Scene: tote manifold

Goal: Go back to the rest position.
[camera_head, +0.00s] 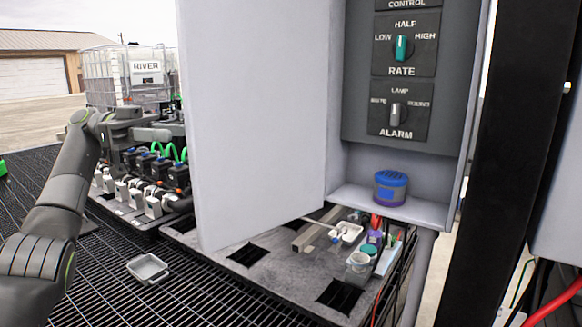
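My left arm comes in from the left edge and bends at a raised joint. My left gripper (160,133) is at the end of it, over the row of dark valve units and just left of the grey cabinet door (260,110). It is small and dark against the units, and I cannot make out whether its fingers are apart or hold anything. My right arm and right gripper are not in view.
The open cabinet has a RATE knob (402,48), an ALARM knob (397,113) and a blue-purple jar (391,188) on its ledge. Below are a cluttered grey deck (270,270) and a small grey tray (148,268) on the grating. A dark post (505,170) stands right.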

